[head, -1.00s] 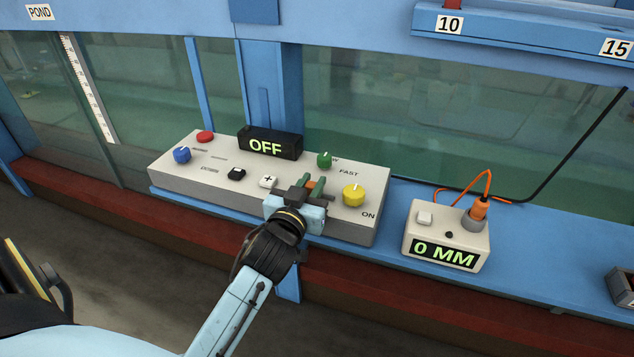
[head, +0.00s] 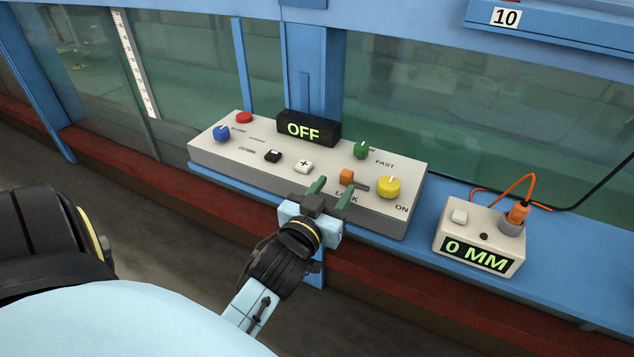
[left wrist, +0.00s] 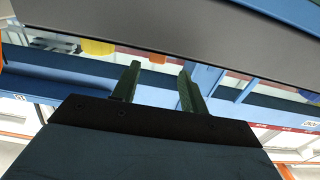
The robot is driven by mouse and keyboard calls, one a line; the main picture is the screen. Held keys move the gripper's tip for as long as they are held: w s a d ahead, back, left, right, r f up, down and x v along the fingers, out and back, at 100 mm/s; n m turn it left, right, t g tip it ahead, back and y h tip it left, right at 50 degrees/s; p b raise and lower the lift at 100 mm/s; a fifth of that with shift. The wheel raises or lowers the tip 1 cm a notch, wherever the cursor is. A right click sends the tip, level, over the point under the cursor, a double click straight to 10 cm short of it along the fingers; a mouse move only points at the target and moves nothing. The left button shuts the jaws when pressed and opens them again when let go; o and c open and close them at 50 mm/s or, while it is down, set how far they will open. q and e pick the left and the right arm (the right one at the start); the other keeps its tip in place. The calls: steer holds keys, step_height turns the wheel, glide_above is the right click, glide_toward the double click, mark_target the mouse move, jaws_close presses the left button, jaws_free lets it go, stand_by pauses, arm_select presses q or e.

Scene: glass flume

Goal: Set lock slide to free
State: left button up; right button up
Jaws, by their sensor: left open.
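The lock slide is an orange block (head: 346,177) on the pale control box (head: 220,156). It sits at the left end of a short dark slot, above the word LOCK, left of the yellow knob (head: 389,187). My left gripper (head: 331,190) is open and empty at the box's front edge, just in front of the slide and apart from it. In the left wrist view the open fingers (left wrist: 157,75) show, with a small orange piece, likely the slide (left wrist: 157,59), beyond the gap between them. My right gripper is not in view.
The box also carries a green knob (head: 361,150), a blue knob (head: 221,133), a red button (head: 244,117), a plus button (head: 303,166) and an OFF display (head: 308,128). A 0 MM meter (head: 480,237) with an orange cable stands at right. Glass rises behind.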

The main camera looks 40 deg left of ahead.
arm_select(q)
steer(key=v, duration=0.7)
stand_by(0.4)
steer(key=s+d+f+m+g+h, duration=0.1)
steer(key=s+d+f+g+h, duration=0.15)
steer(key=f, duration=0.95)
steer(key=s+d+f+m+g+h, duration=0.1)
steer(key=d+f+g, duration=0.15)
steer(key=f, duration=0.85)
steer(key=s+d+f+m+g+h, duration=0.1)
steer(key=s+d+f+g, duration=0.15)
steer(key=f, duration=0.95)
steer(key=s+a+f+m+g, duration=0.15)
steer(key=s+f+g, duration=0.35)
steer(key=s+f, duration=0.65)
steer(key=s+a+f+g, duration=0.2)
steer(key=s+f, duration=0.2)
steer(key=s, duration=0.3)
steer(key=s+a+f+g, duration=0.1)
steer(key=s+a+f, duration=0.2)
steer(key=s, duration=0.3)
steer(key=shift+s+f+m+g, duration=0.35)
steer(key=shift+s+f+m, duration=0.05)
steer(key=shift+f+m, duration=0.05)
steer(key=shift+a+y, duration=0.1)
steer(key=shift+y, duration=0.15)
